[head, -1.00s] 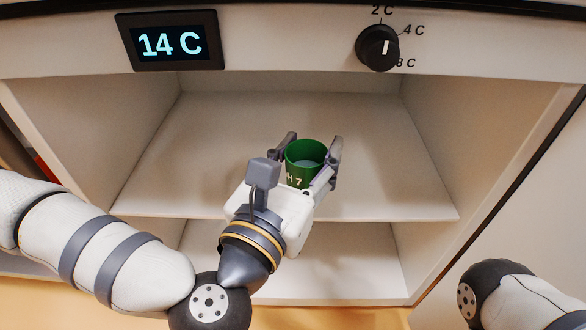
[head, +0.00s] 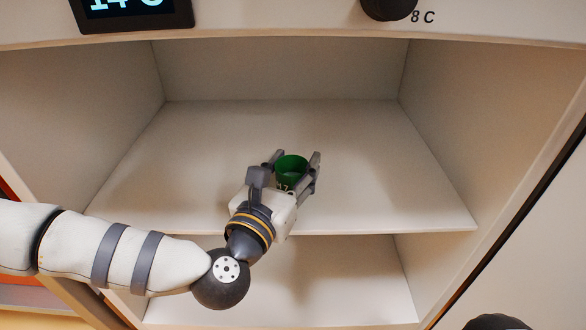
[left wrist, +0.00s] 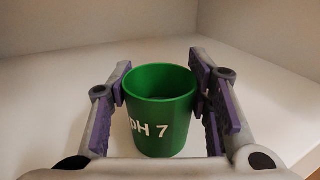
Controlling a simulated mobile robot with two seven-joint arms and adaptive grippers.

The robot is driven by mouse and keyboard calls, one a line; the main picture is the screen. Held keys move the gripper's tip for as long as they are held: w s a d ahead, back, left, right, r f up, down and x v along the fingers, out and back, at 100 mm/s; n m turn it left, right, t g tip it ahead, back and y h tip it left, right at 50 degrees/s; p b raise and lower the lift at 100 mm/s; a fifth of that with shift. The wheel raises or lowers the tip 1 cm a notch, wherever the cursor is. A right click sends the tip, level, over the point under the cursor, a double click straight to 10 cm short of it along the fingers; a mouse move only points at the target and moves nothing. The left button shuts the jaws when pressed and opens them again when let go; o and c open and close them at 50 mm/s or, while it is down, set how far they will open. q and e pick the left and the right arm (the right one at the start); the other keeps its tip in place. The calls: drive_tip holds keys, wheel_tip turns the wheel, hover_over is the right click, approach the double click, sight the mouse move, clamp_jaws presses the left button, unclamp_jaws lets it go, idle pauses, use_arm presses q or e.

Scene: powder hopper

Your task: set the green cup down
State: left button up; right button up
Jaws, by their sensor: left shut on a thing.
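The green cup (head: 290,172), marked "pH 7", is upright between the fingers of my left gripper (head: 297,157), over the upper shelf (head: 380,190) inside the open cabinet. In the left wrist view the cup (left wrist: 163,105) sits between the purple finger pads, which press its sides near the rim. The gripper is shut on it. The cup's base is partly hidden, so I cannot tell whether it touches the shelf.
The upper shelf is bare around the cup, with free room on both sides and behind. Cabinet walls close it in left, right and back. A lower shelf (head: 330,280) lies beneath. A display (head: 130,12) and a dark knob (head: 388,8) are on the panel above.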

use_arm(q)
drive_tip(key=shift+f, duration=0.1)
drive_tip(key=o, duration=1.2)
drive_tip(key=shift+s+a+r, duration=0.1)
drive_tip(key=shift+s+r, duration=0.1)
drive_tip(key=shift+r, duration=0.1)
drive_tip(key=p+v, duration=0.2)
drive_tip(key=v, duration=0.9)
drive_tip(key=shift+s+a+p, duration=0.1)
drive_tip(key=shift+s+p, duration=0.2)
drive_tip(key=shift+p, duration=0.05)
use_arm(e)
drive_tip(key=shift+w+r+t, duration=0.15)
drive_tip(key=shift+w+r, duration=0.1)
drive_tip(key=shift+r, duration=0.25)
drive_tip(key=shift+w+r+t, duration=0.15)
drive_tip(key=shift+w+r, duration=0.1)
drive_tip(key=shift+r, duration=0.2)
